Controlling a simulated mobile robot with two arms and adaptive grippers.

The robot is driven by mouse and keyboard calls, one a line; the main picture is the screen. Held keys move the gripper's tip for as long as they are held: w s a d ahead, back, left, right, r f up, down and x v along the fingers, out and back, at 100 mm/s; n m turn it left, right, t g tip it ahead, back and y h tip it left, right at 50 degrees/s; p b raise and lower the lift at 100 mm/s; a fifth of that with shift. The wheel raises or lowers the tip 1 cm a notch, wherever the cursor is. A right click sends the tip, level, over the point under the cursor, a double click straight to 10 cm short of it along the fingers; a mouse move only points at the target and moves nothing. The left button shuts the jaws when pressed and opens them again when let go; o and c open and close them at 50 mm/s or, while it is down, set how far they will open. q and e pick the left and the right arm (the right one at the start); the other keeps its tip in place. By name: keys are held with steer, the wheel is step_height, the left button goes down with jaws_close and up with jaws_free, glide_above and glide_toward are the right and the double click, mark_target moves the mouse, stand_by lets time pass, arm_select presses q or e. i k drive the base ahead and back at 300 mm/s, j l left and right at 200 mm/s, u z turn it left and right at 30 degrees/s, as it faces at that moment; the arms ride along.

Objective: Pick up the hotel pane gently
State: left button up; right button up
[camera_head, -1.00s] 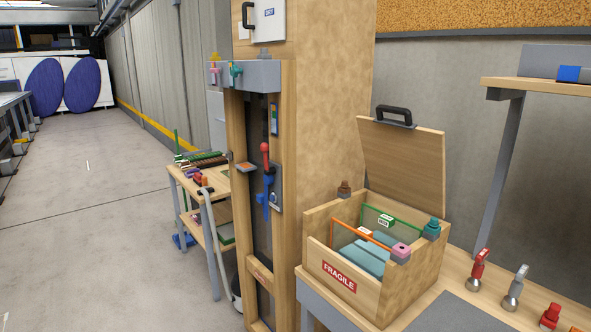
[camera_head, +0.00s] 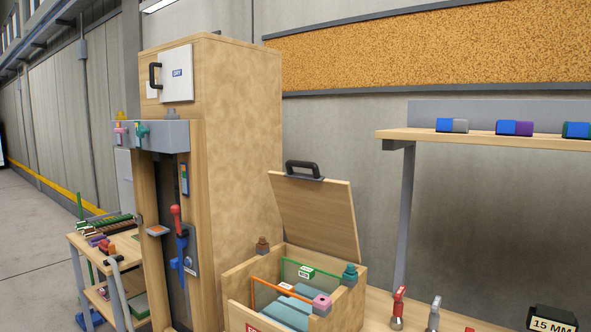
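An open wooden crate (camera_head: 234,293) stands on the bench at the lower middle, its lid (camera_head: 315,217) tilted up at the back. Inside it, a clear pane with a green edge (camera_head: 325,273) stands at the back and carries a small white-and-green tag (camera_head: 306,271). A pane with an orange edge (camera_head: 266,286) stands in front of it, with a white tag. The writing on the tags is too small to read, so I cannot tell which is the hotel pane. Blue-grey padding (camera_head: 284,315) lies in the crate. Neither of my grippers is in view.
A tall wooden cabinet (camera_head: 238,145) with a red-and-blue lever tool (camera_head: 177,222) stands left of the crate. A shelf (camera_head: 490,139) with several small rolls is at the right. Small red and white suction tools (camera_head: 397,308) and a black "15 MM" block (camera_head: 552,325) stand on the bench.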

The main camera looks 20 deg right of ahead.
mark_target(279, 304)
steer(key=z, duration=0.35)
steer(key=i+j+z, duration=0.25)
steer(key=j+z, duration=0.25)
steer(key=j, duration=0.25)
steer(key=i+j+z, duration=0.25)
steer(key=j, duration=0.2)
steer(key=k+l, duration=0.05)
